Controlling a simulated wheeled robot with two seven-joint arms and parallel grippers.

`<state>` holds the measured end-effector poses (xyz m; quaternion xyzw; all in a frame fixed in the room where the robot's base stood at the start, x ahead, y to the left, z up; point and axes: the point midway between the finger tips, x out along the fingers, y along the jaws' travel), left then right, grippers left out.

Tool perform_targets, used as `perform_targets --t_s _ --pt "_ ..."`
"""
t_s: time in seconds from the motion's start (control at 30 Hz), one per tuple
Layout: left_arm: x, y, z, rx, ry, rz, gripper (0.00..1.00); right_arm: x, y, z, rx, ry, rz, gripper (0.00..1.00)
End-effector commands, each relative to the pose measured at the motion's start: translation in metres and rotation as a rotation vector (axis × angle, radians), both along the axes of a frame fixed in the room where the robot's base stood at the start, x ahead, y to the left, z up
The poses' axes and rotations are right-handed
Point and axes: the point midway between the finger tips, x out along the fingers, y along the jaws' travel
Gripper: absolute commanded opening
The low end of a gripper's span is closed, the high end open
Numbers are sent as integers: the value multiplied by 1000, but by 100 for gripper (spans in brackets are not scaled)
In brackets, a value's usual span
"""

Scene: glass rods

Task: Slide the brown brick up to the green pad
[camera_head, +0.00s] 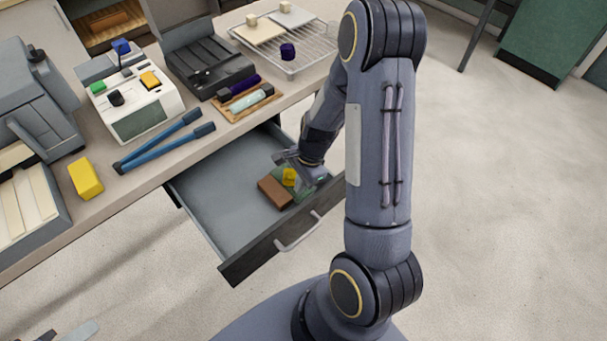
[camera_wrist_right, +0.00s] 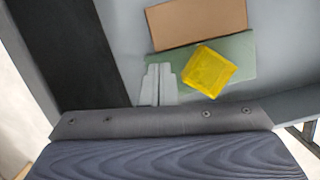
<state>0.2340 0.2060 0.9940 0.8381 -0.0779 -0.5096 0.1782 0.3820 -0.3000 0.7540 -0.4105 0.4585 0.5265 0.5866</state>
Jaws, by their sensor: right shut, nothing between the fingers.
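The brown brick (camera_head: 274,192) lies in the open drawer, along the edge of the green pad (camera_head: 303,207). In the right wrist view the brown brick (camera_wrist_right: 197,22) borders the long far edge of the green pad (camera_wrist_right: 243,58), touching it or slightly overlapping it. A yellow block (camera_wrist_right: 209,72) sits on the pad; it also shows in the head view (camera_head: 289,177). My right gripper (camera_head: 286,158) reaches down into the drawer. Its fingers (camera_wrist_right: 158,84) are shut and empty, beside the pad's left end in the wrist view. My left gripper is not in view.
The drawer (camera_head: 215,195) is pulled out, with bare floor to the left of the brick; its front panel (camera_head: 268,252) has a handle. On the counter are blue-handled tongs (camera_head: 160,145), a yellow block (camera_head: 85,178) and a wire rack (camera_head: 300,55).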

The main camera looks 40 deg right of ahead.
Motion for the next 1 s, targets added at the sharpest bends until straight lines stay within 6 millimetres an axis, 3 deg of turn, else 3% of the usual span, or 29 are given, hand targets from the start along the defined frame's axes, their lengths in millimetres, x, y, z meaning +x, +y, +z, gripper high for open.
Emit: perform_targets --t_s 0.2,0.53,0.73,1.0 --pt "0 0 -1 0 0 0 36 0 3 -13 0 0 -1 0" --pt "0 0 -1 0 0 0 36 1 5 -13 0 -1 1 0" --pt "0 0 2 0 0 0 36 3 22 -12 0 -1 2 0" --pt "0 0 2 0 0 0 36 3 21 -13 0 -1 0 0"
